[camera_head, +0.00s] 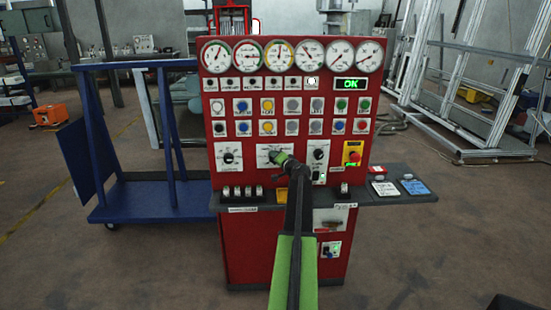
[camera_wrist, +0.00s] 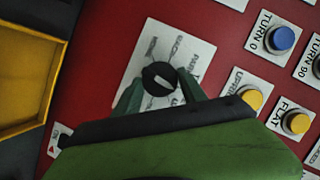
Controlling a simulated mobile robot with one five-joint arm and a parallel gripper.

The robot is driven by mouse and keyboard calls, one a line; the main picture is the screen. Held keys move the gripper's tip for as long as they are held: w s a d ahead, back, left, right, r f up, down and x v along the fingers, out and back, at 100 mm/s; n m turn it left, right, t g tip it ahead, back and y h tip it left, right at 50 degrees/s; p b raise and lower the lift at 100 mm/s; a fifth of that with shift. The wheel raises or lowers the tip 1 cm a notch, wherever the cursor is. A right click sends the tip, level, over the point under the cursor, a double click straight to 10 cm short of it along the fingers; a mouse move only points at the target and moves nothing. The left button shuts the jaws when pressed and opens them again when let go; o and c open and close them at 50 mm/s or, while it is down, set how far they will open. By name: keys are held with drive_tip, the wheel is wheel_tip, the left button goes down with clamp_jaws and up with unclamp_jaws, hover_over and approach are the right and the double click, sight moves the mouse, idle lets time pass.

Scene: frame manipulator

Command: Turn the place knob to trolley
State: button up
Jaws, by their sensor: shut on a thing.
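A round black knob (camera_wrist: 160,79) with a pale pointer bar sits on a white label plate (camera_wrist: 150,60) in the wrist view. Several words are printed around it, partly hidden by my fingers and too blurred to read surely. My gripper (camera_wrist: 160,88) has its two green fingers closed on the knob's sides. In the head view my gripper (camera_head: 281,158) reaches the white plate (camera_head: 263,155) in the middle of the red control panel (camera_head: 217,170). The knob itself is mostly hidden there behind the gripper.
Yellow buttons (camera_wrist: 252,98) and a blue button (camera_wrist: 283,38) lie right of the knob in the wrist view. In the head view, another knob (camera_head: 318,154) and a red emergency button (camera_head: 353,156) are close by on the right. A blue trolley (camera_head: 130,195) stands left.

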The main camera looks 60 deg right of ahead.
drive_tip(key=shift+s+d+r+n+g+p, duration=0.1)
drive_tip(key=shift+d+r+n+g+p, duration=0.1)
drive_tip(key=shift+n+g+p, duration=0.25)
idle(0.4)
drive_tip(key=o, duration=1.3)
drive_tip(key=shift+f, duration=0.1)
drive_tip(key=shift+o, duration=0.3)
drive_tip(key=shift+a, duration=0.15)
drive_tip(key=p+v, duration=0.4)
drive_tip(key=v, duration=1.3)
drive_tip(key=shift+a+p, duration=0.2)
drive_tip(key=shift+p, duration=0.1)
